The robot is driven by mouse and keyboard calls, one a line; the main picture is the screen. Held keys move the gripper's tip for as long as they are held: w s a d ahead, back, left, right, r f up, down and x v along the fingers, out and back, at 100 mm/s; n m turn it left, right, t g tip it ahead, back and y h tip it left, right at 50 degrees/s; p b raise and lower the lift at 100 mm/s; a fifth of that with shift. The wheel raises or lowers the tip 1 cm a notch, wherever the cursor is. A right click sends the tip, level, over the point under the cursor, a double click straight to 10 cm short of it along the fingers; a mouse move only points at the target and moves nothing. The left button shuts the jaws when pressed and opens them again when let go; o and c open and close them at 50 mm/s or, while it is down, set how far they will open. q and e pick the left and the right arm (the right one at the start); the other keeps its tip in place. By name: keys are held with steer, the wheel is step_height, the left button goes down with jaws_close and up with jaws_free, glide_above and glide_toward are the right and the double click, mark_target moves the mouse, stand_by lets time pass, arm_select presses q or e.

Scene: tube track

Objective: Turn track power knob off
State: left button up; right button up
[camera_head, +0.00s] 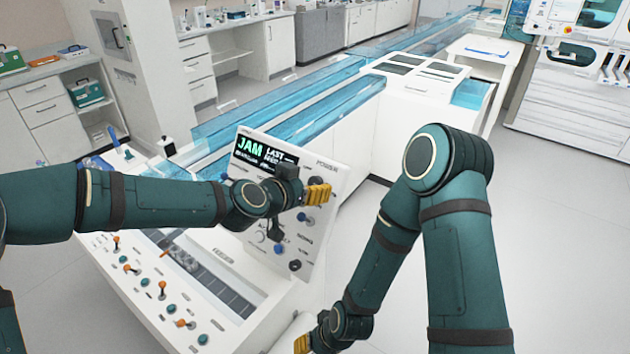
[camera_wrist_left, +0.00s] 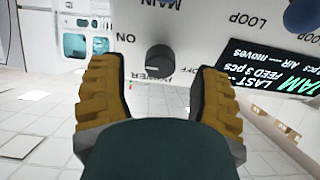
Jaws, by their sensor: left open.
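The black power knob (camera_wrist_left: 159,59) shows in the left wrist view between the two fingers of my left gripper (camera_wrist_left: 159,95), a little beyond their tips. The picture there is upside down; ON and OFF labels stand on either side of the knob, and I cannot tell clearly which way it points. My right gripper (camera_head: 303,343) is low at the bottom edge, mostly cut off.
A screen (camera_head: 262,158) on the panel reads JAM. Blue knobs sit near it, and one shows at the wrist view's upper right. Orange-tipped switches (camera_head: 162,288) stand on the console's front deck. Blue transparent track covers (camera_head: 320,108) run behind. Open floor lies to the right.

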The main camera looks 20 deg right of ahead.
arm_select(q)
steer(key=shift+x, duration=1.45)
jaws_close()
